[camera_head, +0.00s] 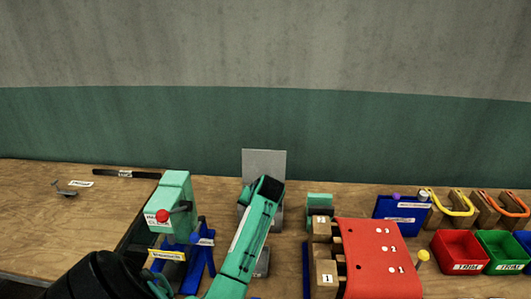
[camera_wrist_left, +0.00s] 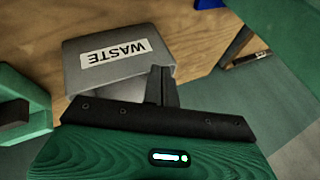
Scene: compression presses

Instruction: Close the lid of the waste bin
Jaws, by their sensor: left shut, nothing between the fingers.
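The grey waste bin (camera_head: 263,262) stands on the bench in the middle of the head view, mostly hidden behind my left arm. Its flat grey lid (camera_head: 264,162) stands upright at the back, so the bin is open. In the left wrist view the bin (camera_wrist_left: 90,88) shows its white WASTE label. My left gripper (camera_head: 269,186) is in front of the lid in the head view; I cannot tell if it touches it. Its dark fingers (camera_wrist_left: 162,86) are shut and empty, close to the bin in the wrist view. My right gripper is out of view.
A green press (camera_head: 174,195) with a red knob stands left of the bin. A red sloped panel (camera_head: 378,260) with wooden blocks stands to the right.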

